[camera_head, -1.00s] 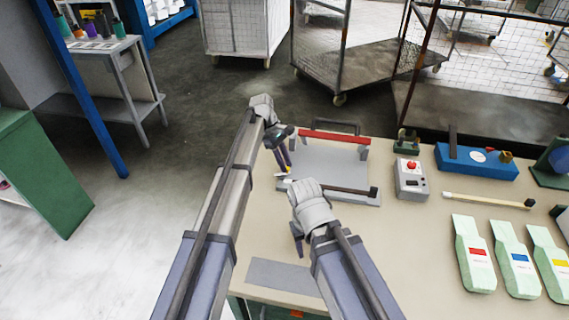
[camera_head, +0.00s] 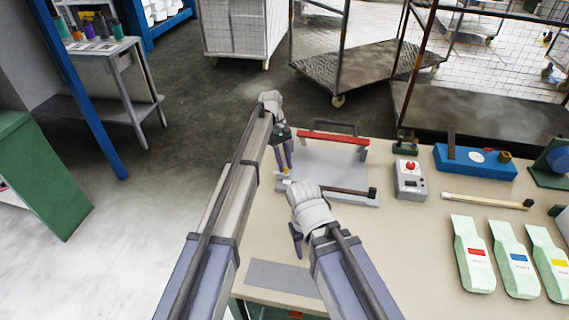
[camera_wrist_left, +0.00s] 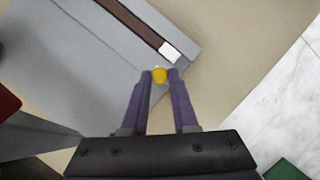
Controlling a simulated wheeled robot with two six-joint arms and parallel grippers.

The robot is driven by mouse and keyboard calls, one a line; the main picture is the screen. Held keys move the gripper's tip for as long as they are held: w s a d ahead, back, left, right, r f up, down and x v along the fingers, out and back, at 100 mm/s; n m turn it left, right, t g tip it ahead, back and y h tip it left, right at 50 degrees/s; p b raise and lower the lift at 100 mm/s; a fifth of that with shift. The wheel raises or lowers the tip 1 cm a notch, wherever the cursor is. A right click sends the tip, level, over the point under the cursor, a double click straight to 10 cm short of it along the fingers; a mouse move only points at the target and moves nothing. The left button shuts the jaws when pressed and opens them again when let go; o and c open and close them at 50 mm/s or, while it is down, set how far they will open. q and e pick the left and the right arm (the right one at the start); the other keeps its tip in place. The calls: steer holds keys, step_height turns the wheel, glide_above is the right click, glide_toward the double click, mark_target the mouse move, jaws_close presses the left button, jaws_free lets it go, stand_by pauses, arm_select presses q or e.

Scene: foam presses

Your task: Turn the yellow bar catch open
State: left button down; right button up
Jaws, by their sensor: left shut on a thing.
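The yellow catch (camera_wrist_left: 159,75) shows as a small rounded piece between my left fingertips in the left wrist view. My left gripper (camera_wrist_left: 160,80) is shut on it, with one purple finger on each side. In the head view my left gripper (camera_head: 286,170) reaches down at the left edge of the grey press (camera_head: 325,165); most of the catch is hidden there. A dark bar with a white end (camera_wrist_left: 171,53) lies across the press beside the catch. My right gripper (camera_head: 297,242) hangs over the table in front of the press; its jaw opening is hidden.
A red bar (camera_head: 335,138) spans the back of the press. A control box with a red button (camera_head: 411,178) stands to its right. A blue fixture (camera_head: 475,162), a pale stick (camera_head: 485,201) and several green pouches are further right. A grey plate (camera_head: 285,277) lies in front.

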arm_select(q)
steer(key=c, duration=0.7)
jaws_free()
steer(key=shift+r, duration=0.1)
arm_select(e)
steer(key=shift+r, duration=0.1)
arm_select(q)
steer(key=p+v, duration=0.7)
steer(key=shift+w+a+r, duration=0.15)
steer(key=shift+w+r, duration=0.05)
arm_select(e)
step_height(320, 180, up, 7)
